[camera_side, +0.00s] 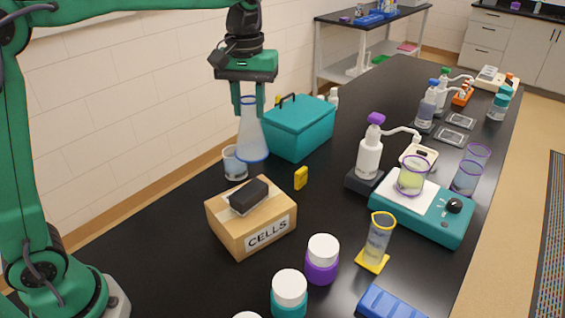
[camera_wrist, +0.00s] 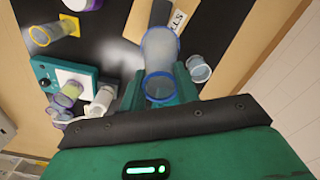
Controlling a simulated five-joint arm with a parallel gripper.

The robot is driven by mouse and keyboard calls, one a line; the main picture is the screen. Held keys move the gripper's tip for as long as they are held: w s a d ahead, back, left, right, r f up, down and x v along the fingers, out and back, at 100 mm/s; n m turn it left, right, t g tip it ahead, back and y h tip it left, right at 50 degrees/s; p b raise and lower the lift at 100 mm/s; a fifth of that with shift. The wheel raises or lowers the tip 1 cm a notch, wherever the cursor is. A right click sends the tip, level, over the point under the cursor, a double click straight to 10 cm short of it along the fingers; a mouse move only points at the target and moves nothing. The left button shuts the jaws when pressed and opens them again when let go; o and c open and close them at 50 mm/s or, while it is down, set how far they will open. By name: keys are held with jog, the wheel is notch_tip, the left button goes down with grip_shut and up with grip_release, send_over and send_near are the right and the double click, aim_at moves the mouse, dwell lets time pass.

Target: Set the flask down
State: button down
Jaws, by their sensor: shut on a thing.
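The flask (camera_side: 252,135) is a clear conical vessel with a blue rim. It hangs upright below my gripper (camera_side: 247,101), whose fingers are shut on its neck. In the wrist view the flask (camera_wrist: 160,47) sits between my two fingers (camera_wrist: 160,90), seen from above its mouth. In the side view its base is beside a small beaker (camera_side: 235,170) and in front of a teal box (camera_side: 298,135). I cannot tell for sure how far its base is above the black bench (camera_side: 325,210).
A cardboard box marked CELLS (camera_side: 240,232) with a dark block (camera_side: 249,196) on top stands nearer the camera. A yellow timer-like piece (camera_side: 301,178), a white pump bottle (camera_side: 369,157) and a teal stirrer (camera_side: 425,222) bearing a beaker stand to the right. The bench between the box and stirrer is mostly clear.

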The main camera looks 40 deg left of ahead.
jog(key=w+d+f+m, duration=0.1)
jog(key=w+d+f, duration=0.3)
jog(key=w+d, duration=1.1)
notch_tip(320, 180, down, 6)
dwell(0.9)
jog(key=shift+d, duration=0.1)
notch_tip(320, 180, down, 10)
dwell(0.9)
jog(key=shift+f, duration=0.1)
jog(key=c, duration=1)
grip_release()
jog(key=shift+c, duration=0.2)
